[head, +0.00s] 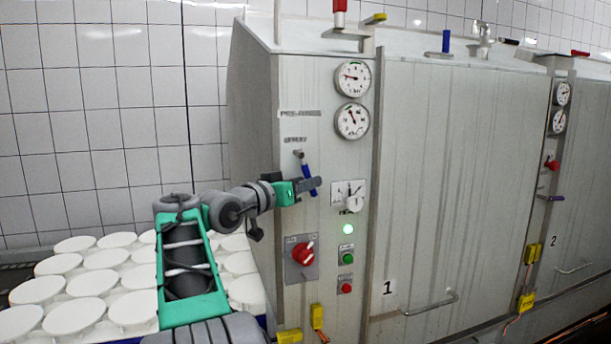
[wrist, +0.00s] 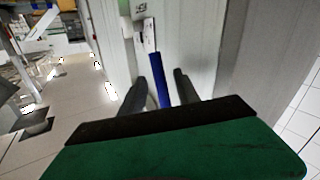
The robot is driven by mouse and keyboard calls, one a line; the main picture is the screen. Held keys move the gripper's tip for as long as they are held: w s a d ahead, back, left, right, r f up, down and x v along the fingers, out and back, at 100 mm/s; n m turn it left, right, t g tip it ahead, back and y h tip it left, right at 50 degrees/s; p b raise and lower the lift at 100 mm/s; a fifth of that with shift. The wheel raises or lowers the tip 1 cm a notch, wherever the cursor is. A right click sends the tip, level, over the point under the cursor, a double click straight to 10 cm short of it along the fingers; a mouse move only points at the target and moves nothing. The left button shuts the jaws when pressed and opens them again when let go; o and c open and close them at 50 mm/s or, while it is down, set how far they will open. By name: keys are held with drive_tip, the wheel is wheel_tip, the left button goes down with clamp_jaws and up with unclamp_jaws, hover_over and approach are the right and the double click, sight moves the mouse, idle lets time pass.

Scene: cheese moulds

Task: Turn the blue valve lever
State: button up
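The blue valve lever (head: 306,174) hangs slanting down from a small metal valve on the front panel of machine 1, below the two upper gauges. My gripper (head: 316,183) reaches it from the left and partly covers the lever's middle. In the wrist view the blue lever (wrist: 158,72) stands between the two dark fingers of my gripper (wrist: 161,76). The fingers are apart, with a visible gap on each side of the lever. Its lower end there is hidden behind the gripper body.
White round moulds (head: 72,310) stand in rows at lower left, beneath my arm.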

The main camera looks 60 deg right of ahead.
drive_tip(key=shift+s+d, duration=0.1)
drive_tip(key=shift+d, duration=0.25)
drive_tip(key=shift+c, duration=0.2)
clamp_jaws()
idle(1.0)
